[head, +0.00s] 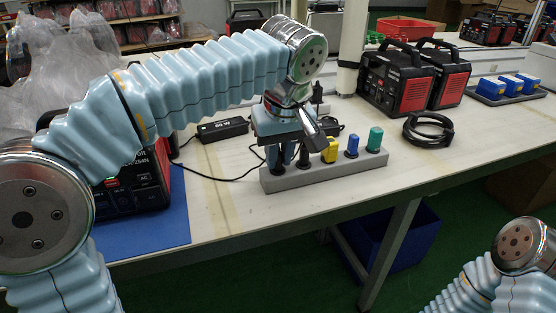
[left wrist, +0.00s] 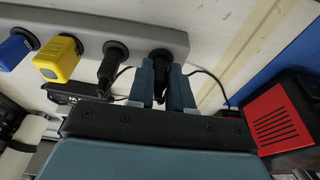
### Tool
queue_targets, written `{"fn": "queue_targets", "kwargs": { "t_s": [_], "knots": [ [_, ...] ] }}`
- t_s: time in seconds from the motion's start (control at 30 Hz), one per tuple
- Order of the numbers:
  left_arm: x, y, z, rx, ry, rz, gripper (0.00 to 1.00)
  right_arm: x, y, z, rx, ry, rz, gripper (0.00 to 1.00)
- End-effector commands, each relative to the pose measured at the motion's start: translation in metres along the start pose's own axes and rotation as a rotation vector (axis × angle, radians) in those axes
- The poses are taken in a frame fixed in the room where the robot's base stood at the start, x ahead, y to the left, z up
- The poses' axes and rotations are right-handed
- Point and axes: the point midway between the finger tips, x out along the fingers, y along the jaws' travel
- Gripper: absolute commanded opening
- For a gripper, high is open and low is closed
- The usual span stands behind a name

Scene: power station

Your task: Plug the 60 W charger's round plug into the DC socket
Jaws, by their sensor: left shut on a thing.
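My left gripper (head: 281,157) points down over the left end of a grey plug rack (head: 330,173). It is shut on a black plug, which shows between the fingers in the left wrist view (left wrist: 160,64) and still sits at the rack. A black cable runs from this plug. A black charger brick (head: 222,128) with a white label lies on the table behind, its cable leading toward the rack. The red and black power station (head: 150,185) stands on a blue mat at left, partly hidden by my arm. I cannot make out its DC socket. My right gripper is out of view.
The rack also holds another black plug (left wrist: 112,60), a yellow one (head: 330,150), a blue one (head: 352,146) and a green one (head: 375,139). A second brick (left wrist: 75,88) lies behind it. The blue mat (head: 165,228) has bare room in front. A coiled cable (head: 428,130) lies right.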

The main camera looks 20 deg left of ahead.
Motion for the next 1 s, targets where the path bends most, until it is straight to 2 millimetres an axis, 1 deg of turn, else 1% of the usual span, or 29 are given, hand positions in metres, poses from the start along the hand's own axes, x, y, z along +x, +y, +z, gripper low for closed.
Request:
{"fn": "queue_targets", "kwargs": {
  "t_s": [0.17,0.83,1.0],
  "knots": [
    [-0.004,0.000,-0.001,0.000,0.001,0.001,0.00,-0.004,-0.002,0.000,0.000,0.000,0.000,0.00],
    [-0.042,0.000,-0.011,0.000,0.000,0.001,0.00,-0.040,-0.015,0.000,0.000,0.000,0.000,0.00],
    [-0.049,0.000,-0.013,0.000,0.001,0.001,0.00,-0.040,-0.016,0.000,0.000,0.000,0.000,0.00]
  ]
}}
